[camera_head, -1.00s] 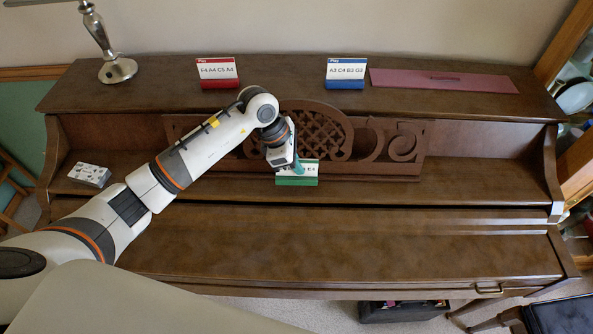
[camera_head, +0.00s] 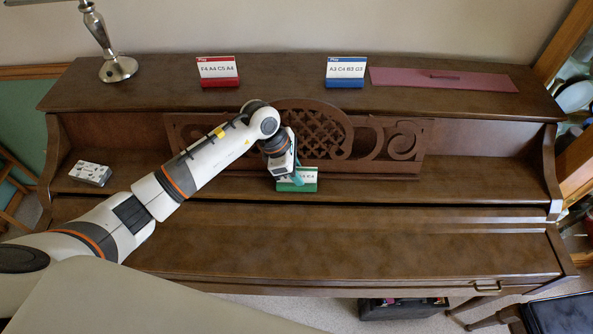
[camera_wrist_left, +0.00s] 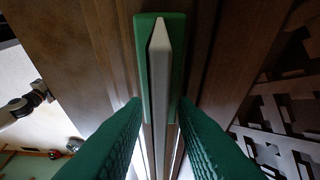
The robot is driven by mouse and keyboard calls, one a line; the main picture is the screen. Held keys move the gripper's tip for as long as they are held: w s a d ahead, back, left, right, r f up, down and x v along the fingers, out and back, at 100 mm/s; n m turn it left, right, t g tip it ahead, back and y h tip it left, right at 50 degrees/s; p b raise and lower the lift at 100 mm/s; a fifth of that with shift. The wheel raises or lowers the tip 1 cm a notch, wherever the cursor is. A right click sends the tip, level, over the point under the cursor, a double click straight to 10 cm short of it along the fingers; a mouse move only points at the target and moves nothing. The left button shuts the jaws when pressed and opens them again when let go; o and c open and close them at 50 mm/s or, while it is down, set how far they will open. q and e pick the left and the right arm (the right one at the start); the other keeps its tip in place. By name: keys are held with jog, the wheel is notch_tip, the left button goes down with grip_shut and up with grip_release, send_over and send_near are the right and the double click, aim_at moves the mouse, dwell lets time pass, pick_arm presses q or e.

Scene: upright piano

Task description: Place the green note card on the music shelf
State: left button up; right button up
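The green note card (camera_head: 297,180) has a white lettered face on a green base. In the head view it stands upright at the music shelf (camera_head: 400,190), in front of the carved panel. I cannot tell for sure whether its base touches the wood. My left gripper (camera_head: 293,174) is at the card's upper left and hides part of its face. In the left wrist view the fingers (camera_wrist_left: 160,103) are apart on both sides of the card (camera_wrist_left: 160,60), with narrow gaps visible. My right gripper is in neither view.
A red note card (camera_head: 218,72), a blue note card (camera_head: 346,73), a lamp (camera_head: 117,68) and a flat reddish piece (camera_head: 440,79) are on the piano top. The shelf right of the green card is clear.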

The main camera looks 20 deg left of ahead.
pick_arm(q)
jog(key=shift+r, duration=0.25)
jog(key=shift+a+r, duration=0.2)
jog(key=shift+r, duration=0.15)
jog(key=b+v, duration=0.2)
jog(key=v, duration=0.9)
jog(key=shift+s+a, duration=0.1)
